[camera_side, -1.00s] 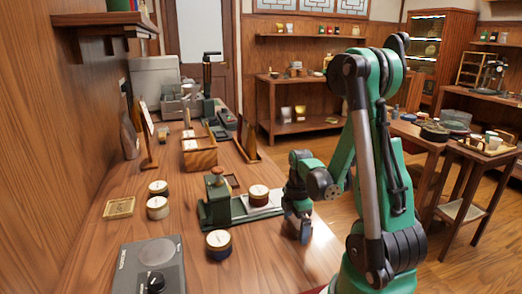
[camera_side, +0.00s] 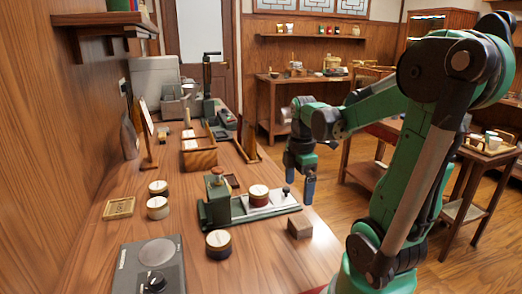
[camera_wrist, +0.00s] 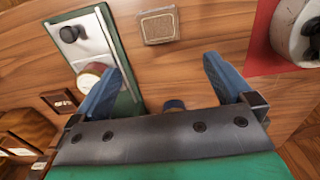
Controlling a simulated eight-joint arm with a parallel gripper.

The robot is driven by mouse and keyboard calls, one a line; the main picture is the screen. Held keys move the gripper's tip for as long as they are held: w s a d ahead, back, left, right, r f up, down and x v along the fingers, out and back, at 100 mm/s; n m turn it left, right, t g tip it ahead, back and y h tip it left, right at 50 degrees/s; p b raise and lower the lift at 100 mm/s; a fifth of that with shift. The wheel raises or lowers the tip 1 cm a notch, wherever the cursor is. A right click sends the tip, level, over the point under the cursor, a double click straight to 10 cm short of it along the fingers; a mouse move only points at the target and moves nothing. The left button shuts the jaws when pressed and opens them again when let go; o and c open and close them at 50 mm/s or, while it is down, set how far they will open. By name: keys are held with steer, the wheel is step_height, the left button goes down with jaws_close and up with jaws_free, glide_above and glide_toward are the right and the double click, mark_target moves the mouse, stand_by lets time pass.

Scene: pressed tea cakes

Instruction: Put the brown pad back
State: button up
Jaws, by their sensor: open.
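A small brown pad (camera_side: 300,227), a block with a speckled tan top, lies on the wooden bench near its right edge, beside the green press base. In the wrist view the pad (camera_wrist: 158,26) lies beyond my fingertips, apart from them. My gripper (camera_side: 309,190) is above the bench edge, behind the pad in the side view. Its blue fingers (camera_wrist: 163,66) are spread wide with nothing between them. The green press (camera_side: 218,193) carries a pale sliding plate (camera_side: 275,202) with a dark knob. A dark red tin with a cream lid (camera_side: 259,194) stands on the plate.
Round lidded tins (camera_side: 158,207) and a small wooden tray (camera_side: 119,208) stand left of the press. Another tin (camera_side: 218,243) is in front of it. A dark dial device (camera_side: 150,267) sits at the front. The bench front right is clear.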

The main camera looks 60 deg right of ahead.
steer(key=w+a+r+m+t, duration=0.1)
steer(key=w+a+m+t, duration=0.2)
steer(key=a, duration=0.6)
steer(key=w+a+r+m+t, duration=0.1)
steer(key=w+a+m+t, duration=0.3)
steer(key=a, duration=0.5)
steer(key=shift+w+a+r+m, duration=0.35)
steer(key=shift+w+m, duration=0.6)
steer(key=shift+m, duration=0.05)
